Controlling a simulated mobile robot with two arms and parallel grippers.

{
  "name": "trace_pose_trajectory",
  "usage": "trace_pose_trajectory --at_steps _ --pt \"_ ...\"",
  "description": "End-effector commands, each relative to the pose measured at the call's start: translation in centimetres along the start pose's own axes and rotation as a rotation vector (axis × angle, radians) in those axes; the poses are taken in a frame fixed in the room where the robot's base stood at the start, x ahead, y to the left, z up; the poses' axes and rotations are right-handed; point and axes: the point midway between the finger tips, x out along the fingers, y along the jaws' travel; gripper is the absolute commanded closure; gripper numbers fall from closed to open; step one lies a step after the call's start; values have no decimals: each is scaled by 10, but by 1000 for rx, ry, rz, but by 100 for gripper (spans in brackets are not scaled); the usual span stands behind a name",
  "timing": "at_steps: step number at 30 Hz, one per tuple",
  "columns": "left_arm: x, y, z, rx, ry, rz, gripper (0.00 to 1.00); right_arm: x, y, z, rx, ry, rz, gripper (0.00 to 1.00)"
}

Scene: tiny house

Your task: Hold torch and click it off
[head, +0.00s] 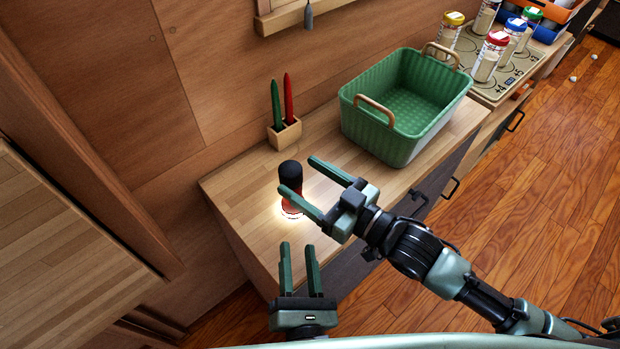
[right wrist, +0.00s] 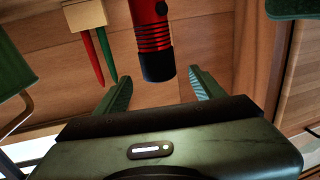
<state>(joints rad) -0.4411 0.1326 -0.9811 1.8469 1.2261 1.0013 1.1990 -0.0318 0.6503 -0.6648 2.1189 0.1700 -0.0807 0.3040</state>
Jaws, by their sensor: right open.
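The torch (head: 290,173) has a black end and a red body and stands upright on the wooden counter (head: 237,196). A bright glow on the counter at its base shows its light is on. My right gripper (head: 298,175) is open at the torch, its fingertips on either side of the black end. In the right wrist view the torch (right wrist: 153,35) appears upside down, between the fingers' lines and around their tips; I see no contact. My left gripper (head: 298,246) is open and empty, lower in the head view, in front of the counter's near edge.
A green basket (head: 425,143) with wooden handles stands to the right on the counter. A wooden holder (head: 284,134) with a green and a red pen is behind the torch. Several jars (head: 489,57) stand farther right. A wooden wall rises behind the counter.

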Motion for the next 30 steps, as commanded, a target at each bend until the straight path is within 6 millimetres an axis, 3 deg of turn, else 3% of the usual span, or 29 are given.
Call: trace_pose_trajectory --at_steps 12,24,26,30 --pt "0 0 0 0 0 0 64 60 0 -2 0 4 0 31" --pt "0 0 0 0 0 0 64 70 0 -1 0 2 0 31" --pt "0 0 0 0 0 0 64 69 0 -1 0 2 0 42" --pt "0 0 0 0 0 0 64 69 0 -1 1 2 0 81"
